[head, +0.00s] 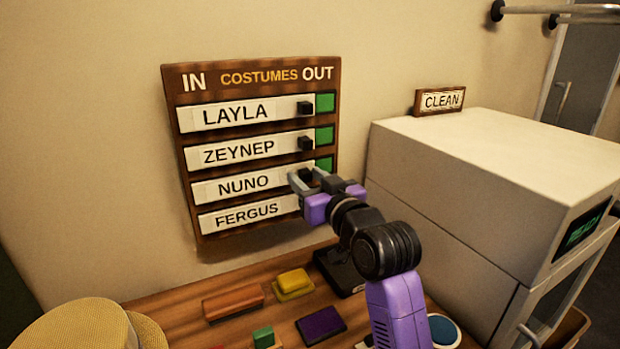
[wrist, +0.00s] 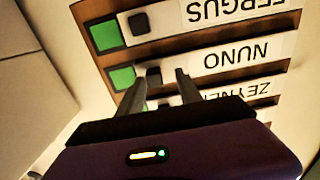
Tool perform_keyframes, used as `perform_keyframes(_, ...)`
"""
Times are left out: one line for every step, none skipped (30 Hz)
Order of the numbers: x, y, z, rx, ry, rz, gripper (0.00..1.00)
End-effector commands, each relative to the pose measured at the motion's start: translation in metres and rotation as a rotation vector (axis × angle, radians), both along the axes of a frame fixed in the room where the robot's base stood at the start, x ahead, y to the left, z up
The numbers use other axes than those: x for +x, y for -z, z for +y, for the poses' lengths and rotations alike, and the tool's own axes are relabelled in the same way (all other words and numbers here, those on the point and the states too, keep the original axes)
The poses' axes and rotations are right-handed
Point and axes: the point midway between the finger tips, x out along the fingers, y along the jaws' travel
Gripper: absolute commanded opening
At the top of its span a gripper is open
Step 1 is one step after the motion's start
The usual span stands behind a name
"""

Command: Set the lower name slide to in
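The costumes board (head: 255,75) hangs on the wall with several white name slides between IN at left and OUT at right. The lowest slide, FERGUS (head: 247,216), has its right end hidden behind my gripper in the head view. The wrist view, upside down, shows the FERGUS slide (wrist: 215,12) with its dark knob (wrist: 140,23) and a green patch beyond it. My gripper (head: 306,182) is open near the NUNO slide (head: 240,187). In the wrist view, the NUNO knob (wrist: 153,75) appears between the fingers; I cannot tell whether they touch it.
LAYLA (head: 235,116) and ZEYNEP (head: 238,152) slides sit above, with knobs near their right ends and green patches beside them. A large pale machine (head: 480,165) stands right of the board. Below, the wooden table (head: 180,312) holds colored blocks, a dark stand and a straw hat (head: 80,328).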

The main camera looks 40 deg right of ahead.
Motion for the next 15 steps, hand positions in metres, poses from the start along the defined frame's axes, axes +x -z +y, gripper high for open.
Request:
perform_keyframes(0.0,0.0,-0.001,0.0,0.001,0.0,0.42)
perform_keyframes(0.0,0.0,-0.001,0.0,0.002,0.0,0.42)
perform_keyframes(0.0,0.0,-0.001,0.0,0.002,0.0,0.42)
perform_keyframes(0.0,0.0,-0.001,0.0,0.002,0.0,0.42)
perform_keyframes(0.0,0.0,-0.001,-0.001,0.003,0.0,0.42)
perform_keyframes(-0.001,0.0,-0.001,-0.001,0.003,0.0,0.42)
perform_keyframes(-0.002,0.0,-0.001,-0.001,0.003,0.0,0.42)
perform_keyframes(-0.003,0.0,-0.001,-0.001,0.003,-0.001,0.42)
perform_keyframes(-0.006,0.0,0.0,-0.001,0.003,0.0,0.42)
perform_keyframes(-0.009,0.001,0.001,-0.001,0.003,0.0,0.42)
perform_keyframes(-0.013,0.001,0.002,-0.001,0.003,0.0,0.42)
perform_keyframes(-0.019,0.001,0.004,-0.001,0.003,-0.001,0.42)
perform_keyframes(-0.024,0.001,0.005,-0.001,0.003,-0.001,0.42)
perform_keyframes(-0.029,0.001,0.007,-0.001,0.003,0.0,0.42)
perform_keyframes(-0.035,0.001,0.009,-0.001,0.003,0.0,0.42)
